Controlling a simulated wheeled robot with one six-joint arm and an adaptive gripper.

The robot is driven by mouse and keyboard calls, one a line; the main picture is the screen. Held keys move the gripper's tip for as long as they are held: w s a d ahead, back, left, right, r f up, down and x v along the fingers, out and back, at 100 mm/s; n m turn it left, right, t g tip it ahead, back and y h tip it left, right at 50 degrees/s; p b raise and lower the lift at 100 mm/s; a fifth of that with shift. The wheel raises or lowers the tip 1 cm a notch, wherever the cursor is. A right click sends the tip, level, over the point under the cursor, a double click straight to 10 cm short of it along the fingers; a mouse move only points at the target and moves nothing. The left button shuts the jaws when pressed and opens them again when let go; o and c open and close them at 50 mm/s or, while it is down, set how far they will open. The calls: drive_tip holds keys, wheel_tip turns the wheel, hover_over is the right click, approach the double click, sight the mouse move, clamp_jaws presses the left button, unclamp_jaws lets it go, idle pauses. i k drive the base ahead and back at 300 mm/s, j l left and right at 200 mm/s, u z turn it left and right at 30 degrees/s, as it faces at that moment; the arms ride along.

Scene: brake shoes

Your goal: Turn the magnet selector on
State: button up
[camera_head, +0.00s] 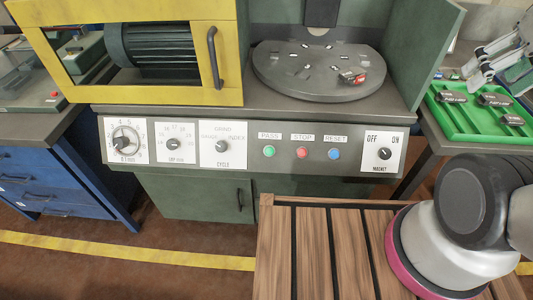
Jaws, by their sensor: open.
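The magnet selector (385,154) is a small black round knob on a white plate marked OFF at left, ON at right and MAGNET below. It sits at the right end of the machine's sloping front panel. Its pointer is too small to read surely. What looks like my gripper (474,70) shows at the top right, over the green tray, with its grey fingers open. It is well above and to the right of the selector, apart from it. I see nothing held in it.
The panel (253,181) also bears other dials and the PASS, STOP and RESET buttons (302,153). Above it are a round table (320,90) with a small part and a yellow-framed door (225,97). A green tray (460,125) holds several dark parts. A slatted wooden platform (312,255) lies below.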

sight(384, 153)
drive_tip(key=k+j+z, duration=0.2)
drive_tip(key=z, duration=0.2)
drive_tip(key=k+j+z, duration=0.15)
drive_tip(key=z, duration=0.2)
drive_tip(key=k+z, duration=0.4)
